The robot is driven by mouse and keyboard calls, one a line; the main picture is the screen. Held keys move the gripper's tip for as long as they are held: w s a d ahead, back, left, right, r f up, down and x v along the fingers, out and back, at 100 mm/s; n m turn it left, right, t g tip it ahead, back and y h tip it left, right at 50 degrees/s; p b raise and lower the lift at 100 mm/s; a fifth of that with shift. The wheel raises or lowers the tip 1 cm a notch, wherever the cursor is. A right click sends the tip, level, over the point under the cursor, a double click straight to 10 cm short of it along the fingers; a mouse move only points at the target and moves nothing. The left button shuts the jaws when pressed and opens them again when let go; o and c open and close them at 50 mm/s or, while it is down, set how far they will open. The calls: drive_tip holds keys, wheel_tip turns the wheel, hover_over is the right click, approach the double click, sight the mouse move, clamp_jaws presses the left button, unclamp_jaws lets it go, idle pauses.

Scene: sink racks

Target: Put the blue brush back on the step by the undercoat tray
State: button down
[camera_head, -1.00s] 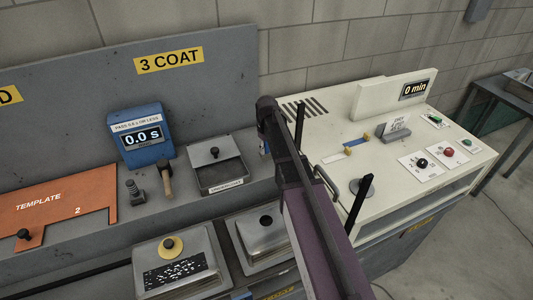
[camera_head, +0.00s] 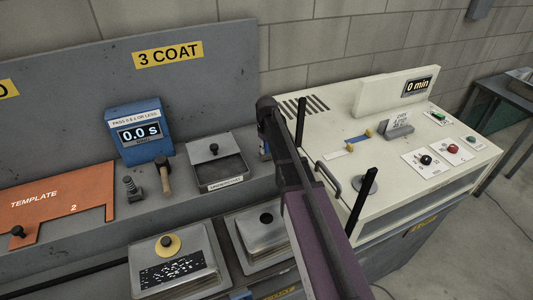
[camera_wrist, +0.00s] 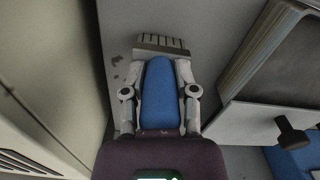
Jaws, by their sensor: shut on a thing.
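The blue brush (camera_wrist: 158,95) is held by its wide handle between the fingers of my gripper (camera_wrist: 160,66) in the wrist view. I cannot tell whether the bristles touch the step. The undercoat tray (camera_wrist: 225,118) is just right of the gripper, apart from it. In the head view the undercoat tray (camera_head: 222,186) stands on the step, left of my arm. My gripper is mostly hidden behind the arm there; a sliver of blue shows beside it.
A wooden-handled tool (camera_head: 164,174), a dark bolt-like piece (camera_head: 131,188) and a blue timer (camera_head: 140,118) stand left of the tray. Lidded metal tanks (camera_head: 180,262) lie in front. A cream machine (camera_head: 400,200) with a handle stands close on the right.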

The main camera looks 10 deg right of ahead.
drive_tip(key=shift+f, duration=0.5)
drive_tip(key=shift+c, duration=2)
unclamp_jaws()
drive_tip(key=shift+r, duration=0.3)
wheel_tip(320, 180, up, 12)
drive_tip(key=p, duration=1.2)
drive_tip(key=shift+f, duration=0.1)
drive_tip(key=shift+s, duration=0.1)
drive_tip(key=s+m, duration=0.4)
drive_tip(key=s, duration=2)
drive_tip(key=shift+m, duration=0.4)
